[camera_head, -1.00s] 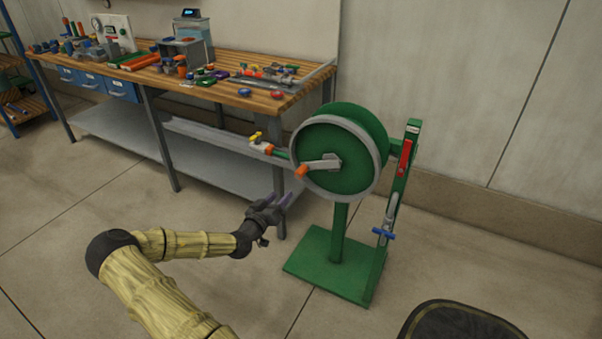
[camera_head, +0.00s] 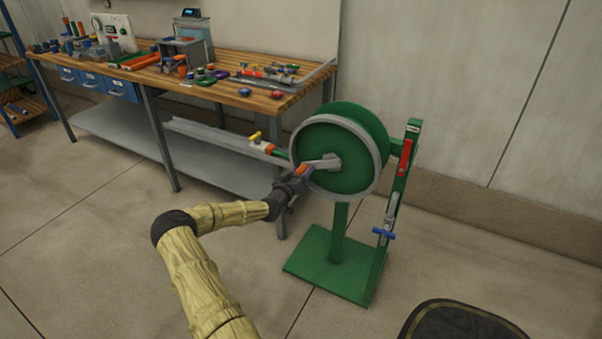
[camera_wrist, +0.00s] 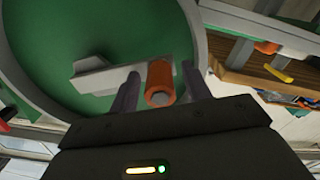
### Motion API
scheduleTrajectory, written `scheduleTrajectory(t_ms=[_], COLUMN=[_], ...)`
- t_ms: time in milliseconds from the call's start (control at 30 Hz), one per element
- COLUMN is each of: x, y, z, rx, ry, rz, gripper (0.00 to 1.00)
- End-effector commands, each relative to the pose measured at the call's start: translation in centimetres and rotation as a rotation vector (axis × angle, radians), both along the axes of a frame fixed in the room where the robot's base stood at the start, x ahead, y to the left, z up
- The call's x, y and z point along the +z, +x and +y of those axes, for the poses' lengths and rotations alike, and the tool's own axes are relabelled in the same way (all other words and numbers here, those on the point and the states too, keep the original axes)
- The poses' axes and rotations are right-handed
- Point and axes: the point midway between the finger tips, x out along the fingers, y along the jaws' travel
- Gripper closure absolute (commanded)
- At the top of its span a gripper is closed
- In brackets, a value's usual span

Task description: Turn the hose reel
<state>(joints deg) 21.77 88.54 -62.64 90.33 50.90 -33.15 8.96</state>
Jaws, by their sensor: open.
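The green hose reel (camera_head: 340,170) with a grey rim stands on a green post and base plate. Its grey crank arm (camera_head: 325,162) points left from the hub and ends in an orange handle (camera_head: 303,170). My gripper (camera_head: 297,176) is at the handle in the head view, partly covering it. In the wrist view the orange handle (camera_wrist: 160,84) sits between the two open fingers of my gripper (camera_wrist: 157,90), closer to the left one. The crank arm (camera_wrist: 110,76) runs left behind the left finger. Contact with the handle cannot be told.
A workbench (camera_head: 262,100) with many small parts stands behind, left of the reel. A hose end with a yellow lever (camera_head: 255,137) sticks out left of the reel. A green upright (camera_head: 400,170) with red and blue handles stands right.

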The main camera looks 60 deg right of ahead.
Motion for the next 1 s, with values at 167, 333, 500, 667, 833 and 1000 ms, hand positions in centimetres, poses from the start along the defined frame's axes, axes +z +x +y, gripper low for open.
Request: scheduleTrajectory(t_ms=[167, 333, 500, 667, 833, 1000], x=[0.01, 0.0, -0.01, -0.03, -0.3, -0.94], y=[0.01, 0.02, 0.04, 0.05, 0.02, -0.2], z=[-0.07, -0.05, -0.03, -0.01, 0.01, 0.04], rx=[0.0, 0.0, 0.001, 0.001, 0.001, 0.001], ry=[0.0, 0.0, 0.0, 0.0, 0.001, 0.003], rz=[0.0, 0.0, 0.0, 0.001, 0.018, 0.066], gripper=[0.52, 0.7, 1.0, 1.0, 1.0, 1.0])
